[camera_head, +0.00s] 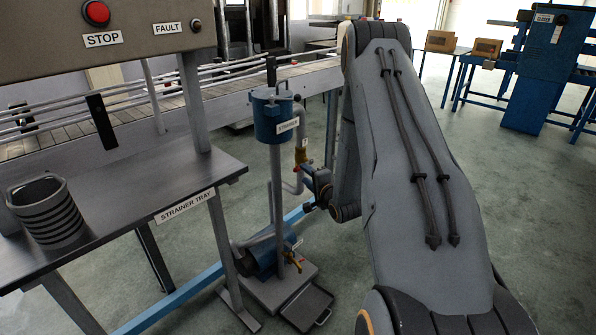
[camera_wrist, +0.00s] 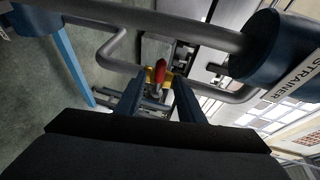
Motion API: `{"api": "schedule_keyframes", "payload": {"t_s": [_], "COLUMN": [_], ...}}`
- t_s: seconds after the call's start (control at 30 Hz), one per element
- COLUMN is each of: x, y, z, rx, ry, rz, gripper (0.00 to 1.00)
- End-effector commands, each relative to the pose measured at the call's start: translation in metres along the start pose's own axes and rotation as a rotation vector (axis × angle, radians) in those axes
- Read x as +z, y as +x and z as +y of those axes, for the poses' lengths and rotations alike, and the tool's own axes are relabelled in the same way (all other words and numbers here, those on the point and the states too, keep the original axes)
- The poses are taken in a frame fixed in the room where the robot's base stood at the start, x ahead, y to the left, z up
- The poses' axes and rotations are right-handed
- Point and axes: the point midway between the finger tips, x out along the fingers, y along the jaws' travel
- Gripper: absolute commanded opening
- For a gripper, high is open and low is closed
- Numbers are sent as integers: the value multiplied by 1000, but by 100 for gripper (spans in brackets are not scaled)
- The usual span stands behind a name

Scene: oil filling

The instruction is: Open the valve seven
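A brass valve (camera_head: 301,153) sits on the pipe beside the blue strainer (camera_head: 275,118). A small tag is on it, but I cannot read its number. In the wrist view a valve with a red handle (camera_wrist: 160,71) and yellow body (camera_wrist: 151,79) shows ahead, between my fingertips in the picture. My gripper (camera_wrist: 158,88) is open, with a finger on either side of the handle; I cannot tell whether either touches it. In the head view my gripper (camera_head: 308,176) is just below the brass valve, partly hidden by my wrist. A second brass valve (camera_head: 293,260) is low on the stand.
The blue strainer (camera_wrist: 282,52) and grey pipes are close around my gripper. A table with a strainer tray label (camera_head: 185,205) and a ribbed basket (camera_head: 47,212) stands at left. A blue pump (camera_head: 262,257) and a black tray (camera_head: 307,308) are below. Open floor lies at right.

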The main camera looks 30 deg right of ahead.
Motion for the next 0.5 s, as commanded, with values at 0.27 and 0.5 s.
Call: {"api": "schedule_keyframes", "payload": {"t_s": [0.27,0.5], "x": [1,1], "y": [42,67], "z": [-1,-1], "rx": [-1,0], "ry": [-2,-3], "rz": [-1,-1], "gripper": [35,35]}}
